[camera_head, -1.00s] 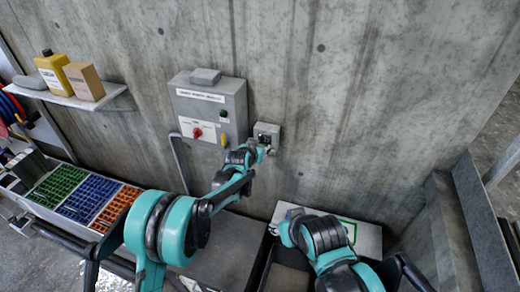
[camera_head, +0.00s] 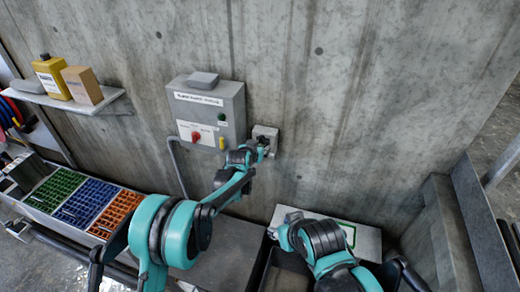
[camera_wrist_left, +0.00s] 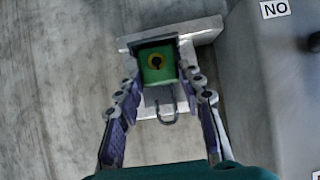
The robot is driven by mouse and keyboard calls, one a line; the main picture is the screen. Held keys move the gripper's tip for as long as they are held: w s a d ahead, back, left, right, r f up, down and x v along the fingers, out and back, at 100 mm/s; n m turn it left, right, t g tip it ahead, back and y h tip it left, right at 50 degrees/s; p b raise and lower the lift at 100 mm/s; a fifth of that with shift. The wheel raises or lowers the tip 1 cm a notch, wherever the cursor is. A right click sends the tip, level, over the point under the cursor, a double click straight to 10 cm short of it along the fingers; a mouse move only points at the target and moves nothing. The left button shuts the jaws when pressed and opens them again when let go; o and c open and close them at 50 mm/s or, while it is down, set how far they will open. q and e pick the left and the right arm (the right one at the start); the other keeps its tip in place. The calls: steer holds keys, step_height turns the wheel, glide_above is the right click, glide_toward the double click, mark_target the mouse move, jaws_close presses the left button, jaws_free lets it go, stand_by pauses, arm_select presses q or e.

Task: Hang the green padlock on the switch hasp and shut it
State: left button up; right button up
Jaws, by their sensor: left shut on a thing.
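My left gripper (camera_head: 265,150) is at the small grey switch box (camera_head: 272,131) on the concrete wall. In the left wrist view its fingers (camera_wrist_left: 160,80) are shut on the green padlock (camera_wrist_left: 153,75), one on each side of the body. The dark keyhole in a yellow ring faces the camera. A metal loop (camera_wrist_left: 168,118), apparently the shackle, shows below the body in that view. The pale switch box plate (camera_wrist_left: 202,28) is behind the padlock. I cannot tell whether the shackle passes through the hasp. My right gripper (camera_head: 278,232) is low; its fingers are unclear.
A large grey control box (camera_head: 235,112) with a red knob is on the wall just left of the switch box. Green, blue and orange bins (camera_head: 87,203) stand lower left. A shelf (camera_head: 112,99) holds a yellow bottle and a carton. Bare wall lies right of the switch box.

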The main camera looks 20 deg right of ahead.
arm_select(q)
steer(key=shift+f+b, duration=0.2)
steer(key=shift+b, duration=0.2)
stand_by(0.3)
steer(key=o, duration=1.1)
steer(key=shift+c, duration=0.4)
steer(key=v, duration=0.7)
steer(key=shift+p, duration=0.4)
steer(key=shift+a, duration=0.1)
